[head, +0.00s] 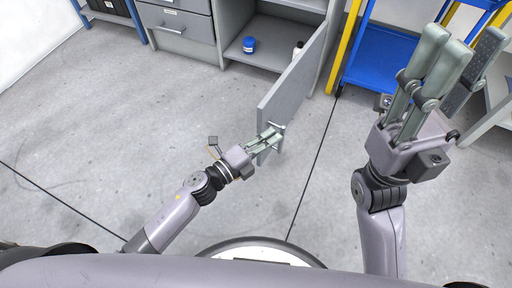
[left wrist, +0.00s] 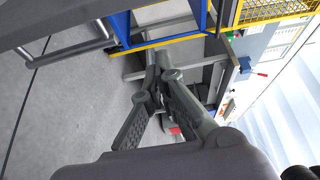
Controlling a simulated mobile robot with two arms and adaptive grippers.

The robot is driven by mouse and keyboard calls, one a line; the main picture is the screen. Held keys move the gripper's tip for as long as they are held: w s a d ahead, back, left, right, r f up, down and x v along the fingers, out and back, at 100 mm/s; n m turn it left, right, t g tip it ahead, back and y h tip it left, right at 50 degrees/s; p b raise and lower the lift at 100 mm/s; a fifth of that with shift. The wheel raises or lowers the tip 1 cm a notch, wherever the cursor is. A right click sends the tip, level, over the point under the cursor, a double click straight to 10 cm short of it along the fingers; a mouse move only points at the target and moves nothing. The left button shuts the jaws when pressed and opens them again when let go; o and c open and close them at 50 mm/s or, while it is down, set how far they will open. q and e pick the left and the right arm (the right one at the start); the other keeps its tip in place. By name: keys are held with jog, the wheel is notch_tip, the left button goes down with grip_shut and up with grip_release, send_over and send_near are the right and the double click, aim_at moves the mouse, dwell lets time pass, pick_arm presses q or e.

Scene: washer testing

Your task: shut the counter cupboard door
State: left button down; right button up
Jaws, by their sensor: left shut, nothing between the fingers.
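The grey cupboard door (head: 290,93) stands swung open in the head view, jutting out from the counter cupboard (head: 262,22) towards me. Its hinged side is at the cupboard's right. My left gripper (head: 276,132) is shut and empty at the door's near free edge, its fingers overlapping the edge and handle area; I cannot tell whether they touch. In the left wrist view its fingers (left wrist: 155,75) come together, with a grey bar handle (left wrist: 65,48) at the upper left. My right gripper (head: 463,55) is open and empty, raised at the right, away from the door.
A blue bottle (head: 249,45) and a white bottle (head: 298,47) stand inside the cupboard. Grey drawers (head: 180,27) are left of it. A blue trolley with yellow posts (head: 378,58) stands close on the right. The floor left of the door is clear.

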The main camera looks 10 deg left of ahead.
pick_arm(q)
jog(key=shift+w+a+b, duration=0.25)
jog(key=shift+w+a, duration=0.05)
jog(key=shift+w, duration=0.3)
jog(key=shift+w+a+b, duration=0.3)
jog(key=shift+w, duration=0.3)
jog(key=shift+w+a+b, duration=0.25)
jog(key=shift+w+a, duration=0.05)
jog(key=shift+w, duration=0.3)
jog(key=shift+a, duration=0.1)
